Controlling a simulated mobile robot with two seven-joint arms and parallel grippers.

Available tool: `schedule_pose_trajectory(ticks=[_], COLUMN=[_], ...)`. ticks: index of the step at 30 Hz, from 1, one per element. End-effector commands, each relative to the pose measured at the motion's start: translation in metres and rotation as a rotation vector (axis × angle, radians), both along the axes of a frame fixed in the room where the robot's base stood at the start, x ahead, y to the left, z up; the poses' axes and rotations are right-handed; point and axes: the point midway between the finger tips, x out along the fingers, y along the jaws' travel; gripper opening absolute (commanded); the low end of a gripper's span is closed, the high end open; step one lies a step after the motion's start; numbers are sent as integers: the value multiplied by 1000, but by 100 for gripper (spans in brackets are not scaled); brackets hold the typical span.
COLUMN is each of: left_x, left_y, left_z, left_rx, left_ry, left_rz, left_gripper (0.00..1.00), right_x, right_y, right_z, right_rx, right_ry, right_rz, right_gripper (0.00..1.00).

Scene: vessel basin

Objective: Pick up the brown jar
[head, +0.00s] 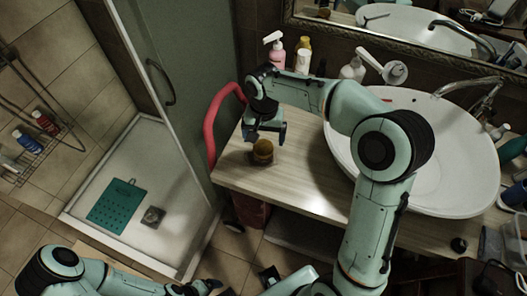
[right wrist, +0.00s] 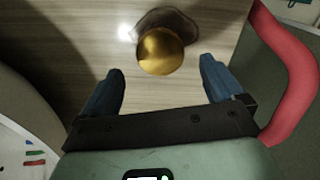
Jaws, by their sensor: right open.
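The brown jar (head: 263,150) stands on the wooden counter near its left front part. It is small and round; in the right wrist view its golden-brown lid (right wrist: 160,52) faces the camera, with a dark shape behind it. My right gripper (head: 266,132) is just above and behind the jar in the head view. In the right wrist view the two blue fingers (right wrist: 161,72) are spread apart, with the jar ahead of the gap between them and nothing held. My left gripper (head: 204,287) is low at the bottom edge, partly cut off; its jaws are unclear.
A red curved rail (head: 214,120) borders the counter's left end. A white oval basin (head: 460,160) takes up the right. A pink pump bottle (head: 276,54) and other bottles stand at the back wall. The counter (head: 300,185) is clear around the jar.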

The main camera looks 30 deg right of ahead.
Motion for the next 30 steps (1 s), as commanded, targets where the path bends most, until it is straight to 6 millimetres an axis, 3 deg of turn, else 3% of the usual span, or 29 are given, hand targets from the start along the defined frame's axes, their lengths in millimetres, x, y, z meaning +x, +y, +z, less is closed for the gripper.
schedule_pose_trajectory(ticks=[8,16,25,26,30], left_x=[-1,-1,-1,-1,-1], left_y=[0,0,0,0,0], left_z=[-2,-3,-3,-3,-3], left_rx=[0,0,0,0,0], left_ry=[1,1,1,1,1], left_rz=[0,0,0,0,0], left_gripper=[88,88,88,88,88], right_x=[-1,-2,-2,-2,-2], right_y=[0,2,3,3,3], right_z=[-24,-62,-69,-69,-68], right_rx=[1,1,0,0,0], right_ry=[1,3,-1,-1,-1], right_rz=[-1,-1,0,0,0], right_gripper=[95,95,95,91,46])
